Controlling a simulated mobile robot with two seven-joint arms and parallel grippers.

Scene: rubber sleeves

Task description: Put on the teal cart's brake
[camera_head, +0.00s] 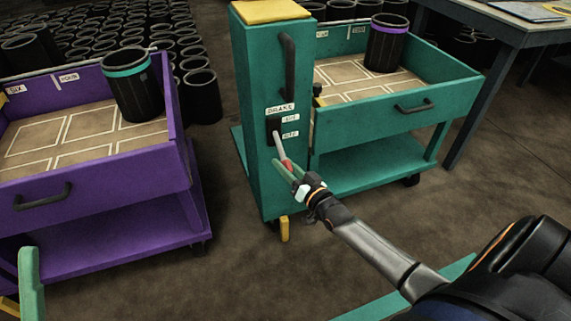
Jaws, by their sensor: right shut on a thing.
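The teal cart (375,127) stands at centre right, with a tall teal post (262,185) at its near left corner. A dark brake plate (273,127) is on the post under a label reading BRAKE, with two smaller labels beside it, too small to read surely. The brake lever (278,143) slants down and right from the plate to a red grip. My right gripper (288,168) is shut on the lever at the red grip, which its fingers partly hide. A yellow foot (284,229) shows under the post. My left gripper is not in view.
A purple cart (95,220) stands left with a teal-banded black sleeve (135,95). A purple-banded sleeve (385,48) stands in the teal cart's tray. A table (465,20) is at upper right. Floor is open between the carts. Green parts show at the bottom edge.

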